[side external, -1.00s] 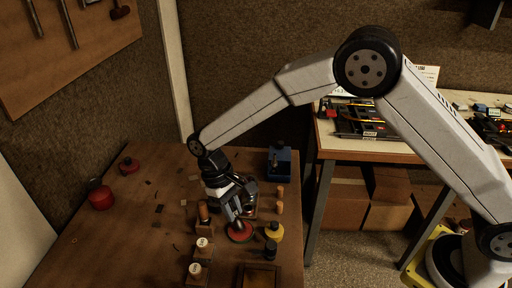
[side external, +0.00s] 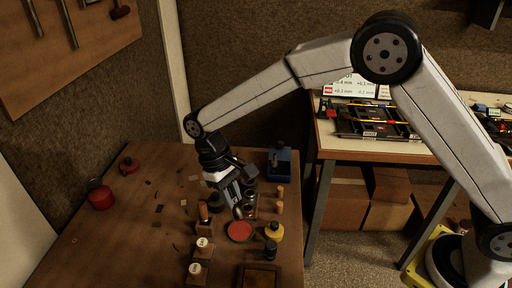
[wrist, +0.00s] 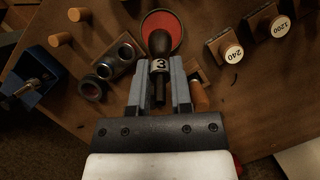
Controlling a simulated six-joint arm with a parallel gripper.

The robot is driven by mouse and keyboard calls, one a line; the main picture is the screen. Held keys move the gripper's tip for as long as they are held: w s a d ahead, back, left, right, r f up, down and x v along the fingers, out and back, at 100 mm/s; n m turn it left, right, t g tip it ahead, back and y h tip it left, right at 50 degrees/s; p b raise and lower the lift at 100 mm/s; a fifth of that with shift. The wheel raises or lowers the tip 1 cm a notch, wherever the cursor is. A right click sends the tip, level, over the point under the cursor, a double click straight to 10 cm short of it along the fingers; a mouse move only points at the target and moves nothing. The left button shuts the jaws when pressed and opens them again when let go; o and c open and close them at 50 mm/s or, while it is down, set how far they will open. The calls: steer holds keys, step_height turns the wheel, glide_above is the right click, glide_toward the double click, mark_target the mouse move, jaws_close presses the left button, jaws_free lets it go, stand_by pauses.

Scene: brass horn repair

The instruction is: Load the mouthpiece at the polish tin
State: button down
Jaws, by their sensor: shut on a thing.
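My gripper (wrist: 160,88) is shut on a dark, narrow mouthpiece (wrist: 159,68) with a white band marked "3". In the wrist view its far end overlaps the near part of the polish tin (wrist: 165,25), a round tin with a red surface. In the side view the tin (side external: 240,231) sits on the bench, and my gripper (side external: 237,209) is tilted above it and slightly to the left. The held piece is small and dark there, and its tip appears above the tin's back edge. I cannot tell whether they touch.
A holder with round metal openings (wrist: 122,54) and a dark ring (wrist: 93,89) lie left of the gripper. Numbered blocks (wrist: 224,47) stand to the right. A yellow-topped item (side external: 274,231) is beside the tin. A blue vise (side external: 280,161) stands behind.

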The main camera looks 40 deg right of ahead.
steer(key=shift+r, duration=1.25)
steer(key=shift+d, duration=0.1)
